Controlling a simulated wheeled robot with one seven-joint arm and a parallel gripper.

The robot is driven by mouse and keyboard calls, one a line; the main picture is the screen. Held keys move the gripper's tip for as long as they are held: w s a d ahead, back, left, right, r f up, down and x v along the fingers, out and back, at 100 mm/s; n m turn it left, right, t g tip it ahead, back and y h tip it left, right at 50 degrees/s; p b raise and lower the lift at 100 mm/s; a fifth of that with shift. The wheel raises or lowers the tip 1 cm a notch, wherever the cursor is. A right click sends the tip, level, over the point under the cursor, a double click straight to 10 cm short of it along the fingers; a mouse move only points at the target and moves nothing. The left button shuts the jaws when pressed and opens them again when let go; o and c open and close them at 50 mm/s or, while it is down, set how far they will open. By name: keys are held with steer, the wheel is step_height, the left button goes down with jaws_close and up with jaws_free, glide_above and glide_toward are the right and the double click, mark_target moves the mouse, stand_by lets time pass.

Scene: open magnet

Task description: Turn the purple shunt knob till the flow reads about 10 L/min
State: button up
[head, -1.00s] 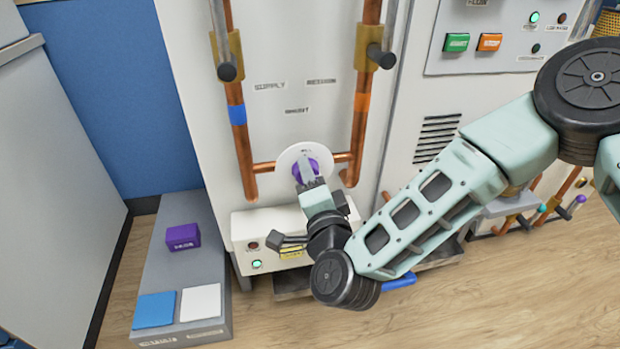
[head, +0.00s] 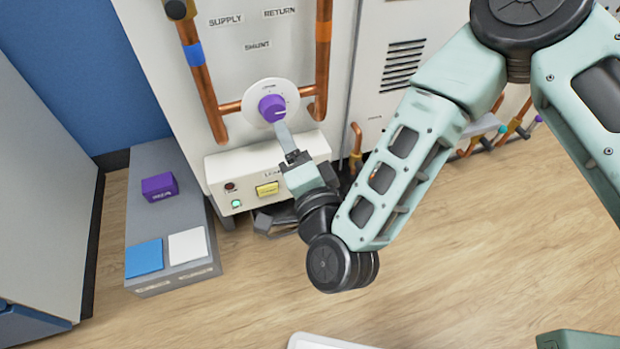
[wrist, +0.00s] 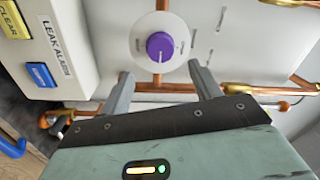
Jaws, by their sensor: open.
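The purple shunt knob (head: 271,107) sits on a round white dial (head: 248,97) on the cabinet front, below the SHUNT label, between two copper pipes. A pale pointer mark shows on its right side in the head view. My gripper (head: 280,128) is just in front of and below the knob. In the wrist view the knob (wrist: 160,46) lies beyond and between the two spread fingertips of my gripper (wrist: 162,76), with nothing held. The fingers look apart from the knob. The dial's small markings are too small to read, and I see no flow reading.
A white box (head: 222,168) with lamps and a yellow button (head: 267,189) is below the knob. The wrist view shows its LEAK ALARM label and blue button (wrist: 40,75). A grey bench (head: 150,222) holds a purple block (head: 159,187) and blue and white pads. Copper pipes (head: 202,95) flank the dial.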

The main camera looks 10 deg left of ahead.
steer(key=b+v, duration=0.6)
steer(key=v, duration=0.3)
steer(key=shift+b, duration=0.35)
steer(key=s+d+r+n+g+h+p, duration=0.3)
steer(key=d+r+n+g+h+p, duration=0.15)
steer(key=d+n+g, duration=0.45)
steer(key=s+d+r+n+g+h+p, duration=0.3)
steer(key=d+r+n+g+h, duration=0.3)
steer(key=d, duration=0.6)
step_height(320, 180, up, 37)
steer(key=p, duration=3.8)
steer(key=shift+s+a+n+g+y, duration=0.2)
steer(key=shift+n+g+y, duration=0.1)
steer(key=shift+y, duration=0.15)
